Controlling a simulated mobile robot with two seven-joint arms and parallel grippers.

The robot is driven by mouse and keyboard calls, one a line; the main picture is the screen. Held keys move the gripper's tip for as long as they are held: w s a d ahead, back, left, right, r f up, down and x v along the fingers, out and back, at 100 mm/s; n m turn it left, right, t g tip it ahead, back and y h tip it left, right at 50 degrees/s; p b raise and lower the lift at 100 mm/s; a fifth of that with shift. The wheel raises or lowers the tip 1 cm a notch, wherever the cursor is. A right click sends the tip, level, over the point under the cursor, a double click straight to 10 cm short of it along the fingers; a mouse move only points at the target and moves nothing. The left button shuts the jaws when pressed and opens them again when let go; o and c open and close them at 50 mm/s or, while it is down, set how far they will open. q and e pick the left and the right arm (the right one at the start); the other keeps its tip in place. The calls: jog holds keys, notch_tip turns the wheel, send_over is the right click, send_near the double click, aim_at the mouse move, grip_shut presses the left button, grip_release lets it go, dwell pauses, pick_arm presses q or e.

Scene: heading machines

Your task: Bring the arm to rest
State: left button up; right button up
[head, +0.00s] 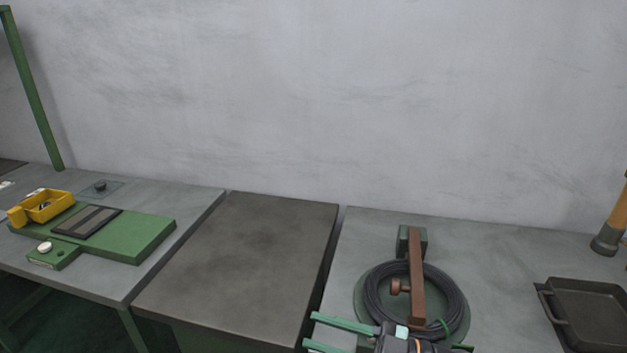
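My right gripper (310,330) is at the bottom edge of the head view, with two green fingers pointing left. The fingers are apart, and I see nothing held between them. It is in front of a coil of dark wire (460,301) on a round green base (361,308). A brown bar (416,265) lies across the coil from a green block (404,240) at the back, with a brown knob (395,287) at its left side. The gripper body hides the coil's near edge. My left gripper is not in view.
A dark-topped table (240,255) in the middle is bare. On the left table are a green machine (150,235), a yellow bin (50,205) and a small black knob (100,186). At right are a black tray (548,305) and an orange-brown post (617,212). A grey wall stands behind.

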jog(key=w+d+f+m+t+h, duration=0.1)
jog(key=d+f+m+t+h, duration=1.05)
jog(key=m, duration=0.35)
jog(key=s+d+f+m+g+h, duration=0.2)
jog(key=s+f+g+h, duration=0.3)
jog(key=s+f, duration=1)
notch_tip(320, 180, down, 3)
jog(key=shift+d+r+g+h, duration=0.1)
jog(key=shift+d+g+h, duration=0.25)
jog(key=shift+d+g, duration=0.55)
jog(key=shift+w+a, duration=0.1)
jog(key=shift+a, duration=0.1)
